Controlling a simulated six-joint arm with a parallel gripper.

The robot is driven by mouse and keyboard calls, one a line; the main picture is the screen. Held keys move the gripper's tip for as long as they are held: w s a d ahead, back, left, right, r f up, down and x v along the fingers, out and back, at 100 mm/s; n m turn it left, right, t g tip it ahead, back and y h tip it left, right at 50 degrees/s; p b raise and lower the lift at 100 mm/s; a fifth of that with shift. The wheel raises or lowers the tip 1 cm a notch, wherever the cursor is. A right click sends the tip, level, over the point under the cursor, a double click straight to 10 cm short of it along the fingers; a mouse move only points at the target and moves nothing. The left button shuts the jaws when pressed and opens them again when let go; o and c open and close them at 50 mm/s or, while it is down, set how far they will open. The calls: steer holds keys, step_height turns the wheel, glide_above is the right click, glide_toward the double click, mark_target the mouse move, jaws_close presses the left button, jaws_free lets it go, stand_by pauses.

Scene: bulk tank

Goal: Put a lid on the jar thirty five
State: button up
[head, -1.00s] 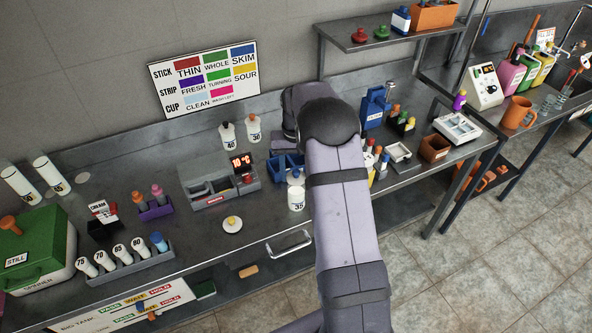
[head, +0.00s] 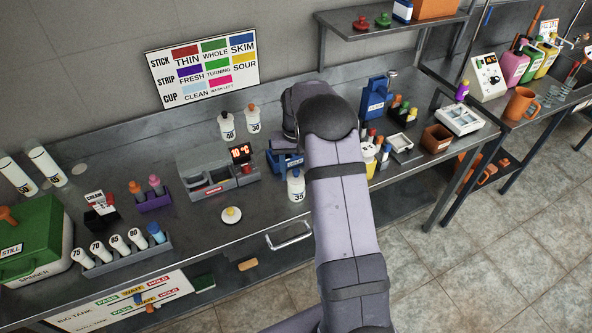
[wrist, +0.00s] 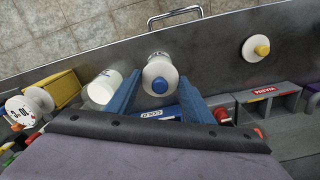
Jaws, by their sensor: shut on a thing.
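Jar thirty five (head: 298,190) is a white jar standing upright near the bench's front edge, left of my arm. In the wrist view its white body (wrist: 158,57) shows partly under a white lid with a blue knob (wrist: 160,84). My gripper (wrist: 161,78) has its two blue fingers on either side of this lid and is shut on it, over the jar. I cannot tell whether the lid rests fully on the rim. In the head view my arm hides most of the gripper. Another lid, white with a yellow knob (head: 231,215), lies on the bench to the left.
A blue rack marked COLD (wrist: 160,113) stands close behind the jar. A white cylinder (wrist: 105,86) is beside the left finger in the wrist view. A grey station with a temperature display (head: 218,172) and jars forty (head: 227,126) and thirty (head: 253,119) stand further left and back.

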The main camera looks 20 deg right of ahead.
steer(key=o, duration=1.1)
steer(key=shift+r+b, duration=1.4)
steer(key=shift+r, duration=2.25)
